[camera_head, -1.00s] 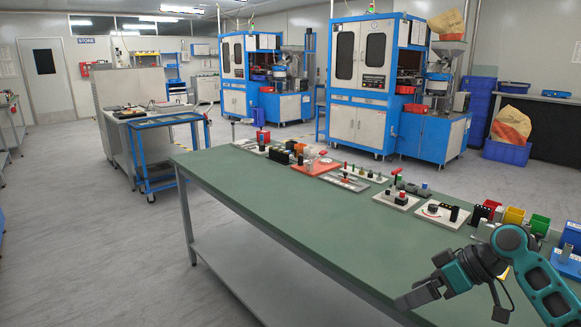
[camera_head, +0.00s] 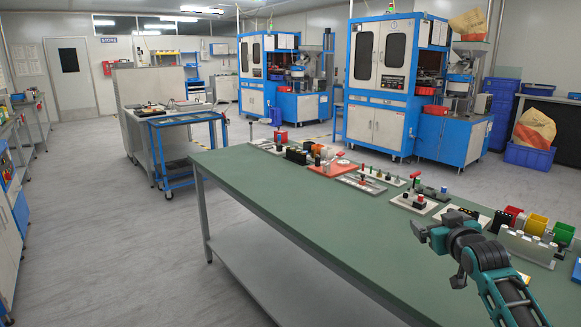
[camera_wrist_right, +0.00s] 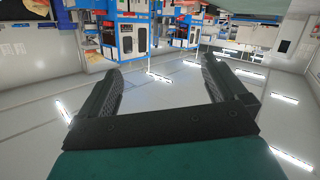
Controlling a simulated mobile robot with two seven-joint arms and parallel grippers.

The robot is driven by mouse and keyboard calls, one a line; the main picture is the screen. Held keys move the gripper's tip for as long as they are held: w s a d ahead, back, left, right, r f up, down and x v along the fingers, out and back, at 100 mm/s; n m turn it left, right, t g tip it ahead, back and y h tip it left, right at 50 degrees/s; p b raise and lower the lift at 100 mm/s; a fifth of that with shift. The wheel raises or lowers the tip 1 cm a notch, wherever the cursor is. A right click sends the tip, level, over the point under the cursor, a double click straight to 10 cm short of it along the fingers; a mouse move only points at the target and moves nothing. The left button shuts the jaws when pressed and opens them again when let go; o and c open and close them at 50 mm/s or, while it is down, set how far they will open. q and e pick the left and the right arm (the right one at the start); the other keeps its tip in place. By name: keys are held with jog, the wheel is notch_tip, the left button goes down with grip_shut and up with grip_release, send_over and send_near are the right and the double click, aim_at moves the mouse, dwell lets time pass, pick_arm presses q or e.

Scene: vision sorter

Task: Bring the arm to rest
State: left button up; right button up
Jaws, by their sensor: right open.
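My right arm (camera_head: 478,262) shows at the lower right of the head view, teal and dark grey, in front of the green table's right part. Its gripper (camera_head: 416,230) points left, above the table top. In the right wrist view the two dark fingers of the right gripper (camera_wrist_right: 168,88) stand wide apart with nothing between them. The wrist view past the fingers shows the room with ceiling lights low in the picture. My left gripper is not in view.
The green table (camera_head: 290,220) has a row of small parts and fixtures along its far edge; its near left part is bare. A blue cart (camera_head: 186,123) stands beyond the table, and blue-and-white machines (camera_head: 385,85) stand behind. Grey floor (camera_head: 110,215) is open at left.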

notch_tip(320, 180, up, 4)
jog(key=n+t+h, duration=0.1)
jog(key=t, duration=0.2)
jog(key=s+a+f+g+y, duration=0.1)
jog(key=s+a+f+g, duration=0.1)
jog(key=s+a+f, duration=0.55)
jog(key=s+a+f+g+y, duration=0.2)
jog(key=s+f, duration=0.6)
jog(key=f, duration=0.6)
jog(key=s+a+f+g, duration=0.2)
jog(key=s+a+f, duration=0.1)
jog(key=s, duration=0.8)
jog(key=s+a+f+g+y, duration=0.1)
jog(key=s+a+f, duration=0.3)
jog(key=s, duration=0.6)
jog(key=shift+s+f+g, duration=0.4)
jog(key=shift+f, duration=0.35)
